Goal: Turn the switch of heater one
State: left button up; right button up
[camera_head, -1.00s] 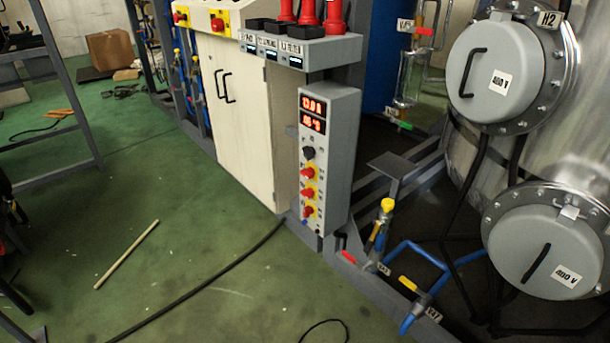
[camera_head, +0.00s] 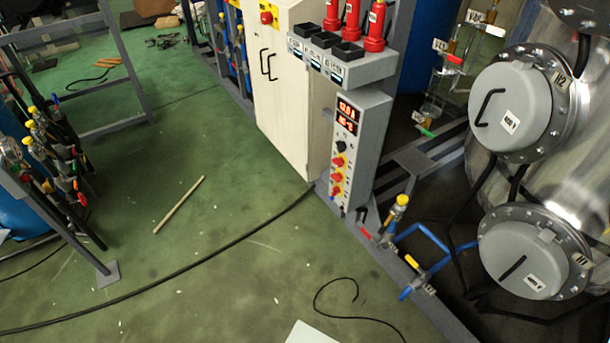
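A narrow grey control box (camera_head: 370,150) stands right of the cream cabinet. It has red lit displays (camera_head: 347,116) at its top. Below them are a black knob (camera_head: 341,147) and a column of red rotary switches on yellow plates: an upper one (camera_head: 338,161), a middle one (camera_head: 337,177) and a lower one (camera_head: 336,190). Their labels are too small to read, so I cannot tell which belongs to heater one or how each is turned. Two round grey heater covers, an upper one (camera_head: 512,95) and a lower one (camera_head: 520,262), are on the steel vessel. Neither gripper shows.
The cream cabinet (camera_head: 285,100) stands left of the box. A shelf with red-topped holders (camera_head: 375,30) is above it. Blue pipes and valves (camera_head: 415,235) lie low at right. A black cable (camera_head: 190,270) and a wooden stick (camera_head: 178,205) lie on open green floor.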

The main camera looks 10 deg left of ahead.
aim_at(338, 162)
jog(key=u, duration=0.5)
jog(key=k, duration=1.15)
jog(key=u, duration=1.05)
jog(key=i, duration=3.5)
jog(key=z, duration=1.8)
jog(key=i, duration=1)
jog(key=z, duration=0.9)
